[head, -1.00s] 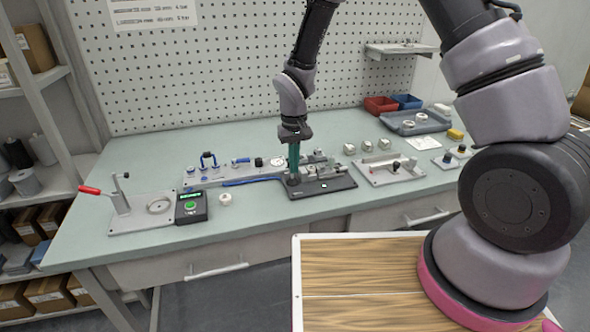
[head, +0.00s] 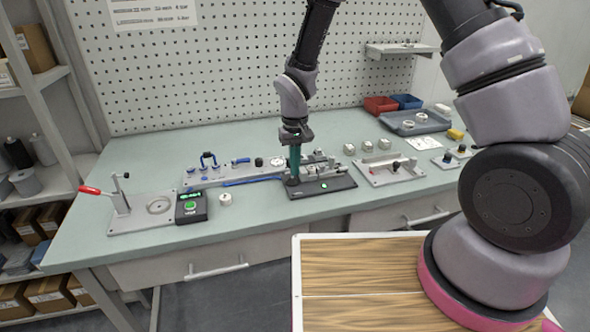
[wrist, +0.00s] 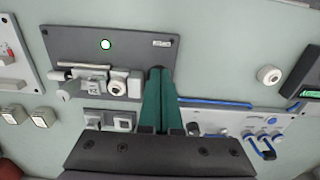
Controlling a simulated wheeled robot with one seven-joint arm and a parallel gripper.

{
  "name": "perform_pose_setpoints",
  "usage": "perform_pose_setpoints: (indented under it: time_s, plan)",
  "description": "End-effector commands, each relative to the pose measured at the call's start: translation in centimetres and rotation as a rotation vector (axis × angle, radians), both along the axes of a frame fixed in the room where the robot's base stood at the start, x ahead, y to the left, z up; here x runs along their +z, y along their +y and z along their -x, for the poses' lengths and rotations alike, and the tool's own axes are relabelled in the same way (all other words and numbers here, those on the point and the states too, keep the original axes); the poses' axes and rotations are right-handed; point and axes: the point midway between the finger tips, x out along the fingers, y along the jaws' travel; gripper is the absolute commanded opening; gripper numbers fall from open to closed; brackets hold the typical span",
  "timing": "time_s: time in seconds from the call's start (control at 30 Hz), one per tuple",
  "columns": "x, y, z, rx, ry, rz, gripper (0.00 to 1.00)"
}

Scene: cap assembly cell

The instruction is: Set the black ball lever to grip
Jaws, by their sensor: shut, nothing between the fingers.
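My gripper (head: 294,176) points down over the left end of a dark fixture plate (head: 335,186). Its green fingers are together with nothing between them. A dark round shape (head: 288,182) shows at the fingertips and may be the black ball of the lever. The fingers partly cover it, so I cannot tell the lever's position or whether they touch. In the wrist view the gripper (wrist: 161,72) reaches the edge of the dark plate (wrist: 130,50), beside a metal clamp-like assembly (wrist: 100,84). A lit round indicator (wrist: 106,44) shows on the plate.
A rail plate with blue handles (head: 235,172) lies left of the fixture. A red-handled press (head: 120,195) and a black box with a green button (head: 191,206) stand further left. A light fixture (head: 388,170) and a grey tray (head: 415,122) are to the right.

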Motion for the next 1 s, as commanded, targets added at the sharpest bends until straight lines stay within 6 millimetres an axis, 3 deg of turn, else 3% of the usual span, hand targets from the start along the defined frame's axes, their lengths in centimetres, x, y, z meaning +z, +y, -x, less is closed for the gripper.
perform_pose_setpoints:
  time_s: [0.17,0.8,1.0]
  plan:
    - [0.4,0.0,0.2,0.0,-0.002,-0.002,0.0]
    - [6.6,0.0,0.2,-0.001,-0.002,-0.002,0.0]
    - [7.1,-0.1,0.2,0.0,-0.001,0.0,0.0]
